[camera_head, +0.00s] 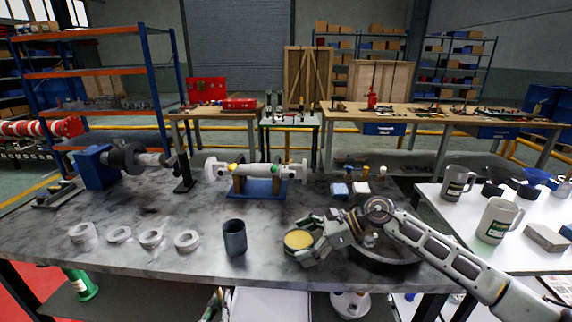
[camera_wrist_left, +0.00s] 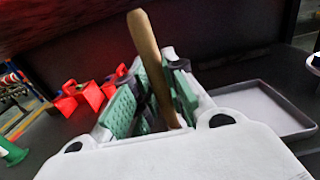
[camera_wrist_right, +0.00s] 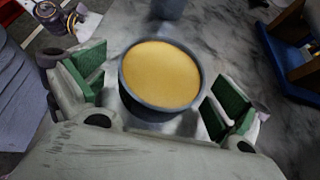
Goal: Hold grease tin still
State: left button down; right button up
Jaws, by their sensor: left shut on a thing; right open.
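The grease tin (camera_head: 299,240) is a grey round tin with yellow grease, upright on the marble-look table near its front edge. In the right wrist view the tin (camera_wrist_right: 160,78) sits between the green pads of my right gripper (camera_wrist_right: 158,90). This gripper, also in the head view (camera_head: 312,243), is open, with a gap on each side of the tin. My left gripper (camera_wrist_left: 152,95) is shut on a wooden handle (camera_wrist_left: 146,50) in the left wrist view. The handle's lower end is hidden by the gripper. In the head view the left gripper (camera_head: 216,303) barely shows below the table's front edge.
A dark cup (camera_head: 234,238) stands left of the tin, and several pale rings (camera_head: 151,237) lie farther left. A round grey tray (camera_head: 402,247) lies right, partly behind my right arm. A shaft on a blue stand (camera_head: 258,189) is behind. Mugs (camera_head: 497,221) stand on the white table.

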jog(key=shift+d, duration=0.1)
jog(key=shift+v, duration=5.9)
jog(key=shift+s, duration=0.1)
